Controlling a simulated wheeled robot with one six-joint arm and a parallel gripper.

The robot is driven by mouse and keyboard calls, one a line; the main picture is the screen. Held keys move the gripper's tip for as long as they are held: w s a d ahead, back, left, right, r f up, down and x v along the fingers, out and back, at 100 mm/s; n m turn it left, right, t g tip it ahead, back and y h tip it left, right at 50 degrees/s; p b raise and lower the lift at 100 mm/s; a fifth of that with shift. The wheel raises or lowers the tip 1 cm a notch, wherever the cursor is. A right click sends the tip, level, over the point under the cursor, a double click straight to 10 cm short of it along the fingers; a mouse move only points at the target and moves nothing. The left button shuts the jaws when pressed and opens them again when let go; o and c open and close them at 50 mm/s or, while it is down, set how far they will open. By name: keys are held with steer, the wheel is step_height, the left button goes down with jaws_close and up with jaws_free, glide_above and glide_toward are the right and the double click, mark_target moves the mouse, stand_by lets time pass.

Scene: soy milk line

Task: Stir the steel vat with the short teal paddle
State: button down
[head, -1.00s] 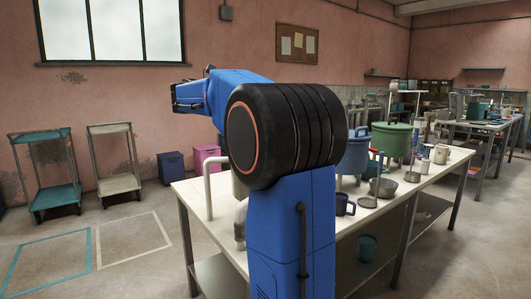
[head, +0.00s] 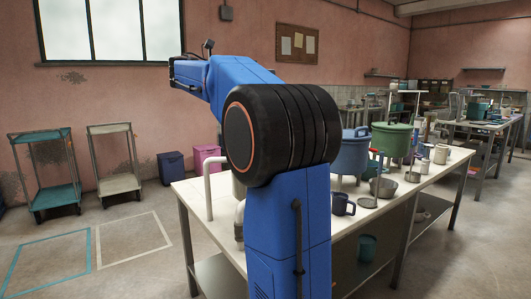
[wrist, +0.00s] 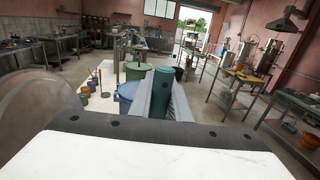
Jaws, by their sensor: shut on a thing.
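In the wrist view my gripper (wrist: 162,106) is shut on a teal piece (wrist: 161,88), which I take for the short teal paddle. Only its top end shows between the two grey fingers; the rest is hidden. In the head view my arm's raised part reaches up and left, and the gripper and paddle cannot be made out. A grey-white vessel (head: 239,188) shows partly behind my arm at the table's left end; I cannot tell whether it is the steel vat. A large grey round shape (wrist: 38,108) at the wrist view's left edge is also unclear.
The long white table (head: 199,209) carries a blue pot (head: 352,155), a green pot (head: 392,138), a dark blue mug (head: 342,205) and several small items. Two carts (head: 48,168) (head: 115,168) stand at the left wall.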

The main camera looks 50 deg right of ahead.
steer(key=shift+r, duration=0.55)
steer(key=shift+r, duration=2.9)
